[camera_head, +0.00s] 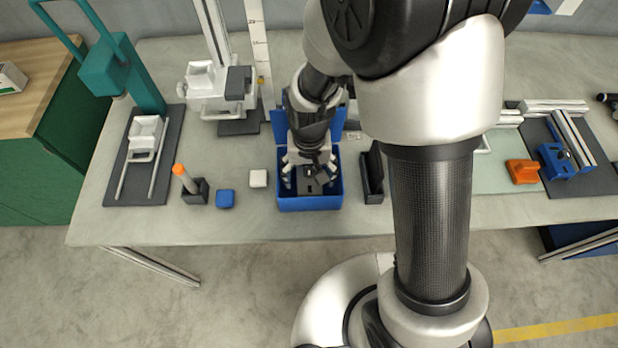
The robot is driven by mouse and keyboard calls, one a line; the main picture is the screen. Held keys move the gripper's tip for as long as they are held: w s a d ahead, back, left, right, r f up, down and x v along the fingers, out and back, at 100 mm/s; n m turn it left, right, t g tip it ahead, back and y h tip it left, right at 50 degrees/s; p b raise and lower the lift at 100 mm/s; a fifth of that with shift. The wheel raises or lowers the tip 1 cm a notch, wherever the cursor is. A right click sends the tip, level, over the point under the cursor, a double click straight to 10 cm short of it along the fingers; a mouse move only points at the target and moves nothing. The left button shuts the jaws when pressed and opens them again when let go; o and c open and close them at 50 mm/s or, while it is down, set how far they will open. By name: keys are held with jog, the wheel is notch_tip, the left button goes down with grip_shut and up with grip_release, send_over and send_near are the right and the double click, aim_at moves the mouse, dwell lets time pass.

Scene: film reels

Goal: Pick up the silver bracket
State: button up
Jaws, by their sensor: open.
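My gripper (310,178) points down into an open blue box (309,204) near the table's front edge. Its fingers are spread apart inside the box walls. Between and below the fingers lies a dark piece (311,188) on the box floor. I cannot make out a silver bracket for certain; the gripper and wrist hide much of the box's inside. I see nothing held between the fingers.
A white block (258,178), a blue block (225,198) and an orange-tipped stick (184,178) in a dark holder are left. An orange part (522,172) lies right. The front table strip is clear.

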jog(key=c, duration=1.4)
